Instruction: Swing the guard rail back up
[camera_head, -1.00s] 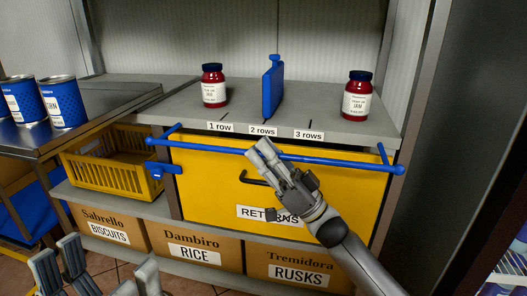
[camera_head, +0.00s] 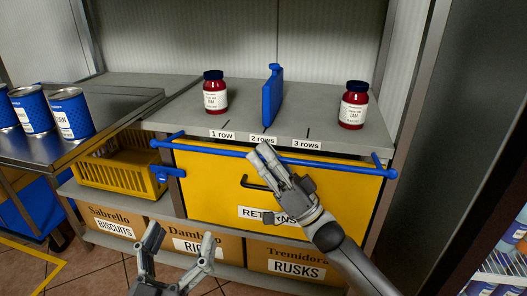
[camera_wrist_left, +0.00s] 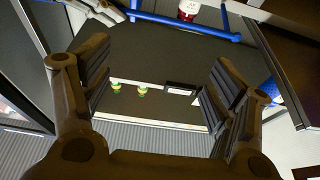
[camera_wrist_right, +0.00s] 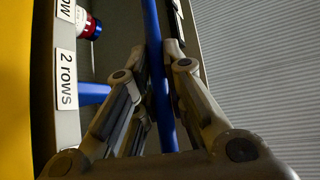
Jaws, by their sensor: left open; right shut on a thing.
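The guard rail (camera_head: 340,165) is a long blue bar on short end arms, in front of the shelf edge and a little below it, across the top of the yellow returns drawer. My right gripper (camera_head: 262,157) is shut on the rail near its middle. In the right wrist view the blue rail (camera_wrist_right: 157,60) runs between the fingers. My left gripper (camera_head: 180,244) is open and empty, low in front of the boxes, apart from the rail. The left wrist view shows its spread fingers (camera_wrist_left: 152,88), with blue bars at the top.
On the shelf (camera_head: 200,112) stand two red jam jars, left (camera_head: 215,92) and right (camera_head: 353,105), and a blue divider (camera_head: 272,97). Blue cans (camera_head: 72,113) stand on a counter at left. A yellow crate (camera_head: 110,172) and cardboard boxes (camera_head: 200,243) sit lower.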

